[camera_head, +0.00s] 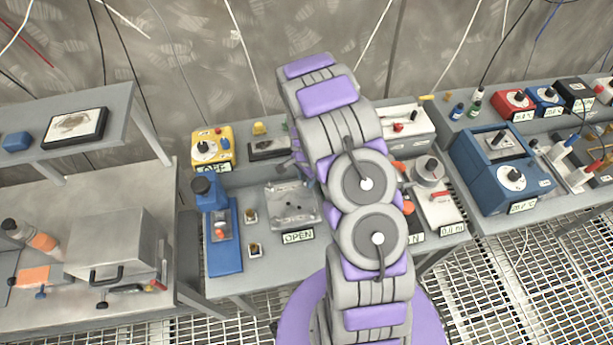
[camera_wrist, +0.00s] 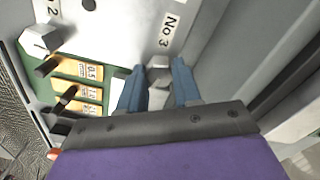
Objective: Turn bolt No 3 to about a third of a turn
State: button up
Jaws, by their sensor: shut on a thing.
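In the wrist view, bolt No 3 (camera_wrist: 158,69) is a grey hex head just below the white label "No 3" (camera_wrist: 172,29). My gripper (camera_wrist: 160,84) has its two blue fingers on either side of this bolt and is shut on it. The fingers and gripper body hide part of the bolt and the panel below it. Another hex bolt (camera_wrist: 40,38) stands to the left, beside a label ending in "2". In the head view, my arm hides the bolts and most of the gripper.
In the wrist view, a green panel (camera_wrist: 104,62) with yellow labels and dark levers lies left of the fingers, and a grey wall (camera_wrist: 238,60) rises close on the right. In the head view, a yellow box (camera_head: 212,146) and a blue press (camera_head: 222,240) stand left of my arm.

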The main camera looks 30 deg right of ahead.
jog(key=shift+m, duration=1.3)
jog(key=shift+w, duration=0.1)
jog(key=o, duration=1.1)
jog(key=shift+c, duration=0.2)
notch_tip(320, 180, up, 17)
jog(key=shift+r+p, duration=0.15)
jog(key=shift+p, duration=0.3)
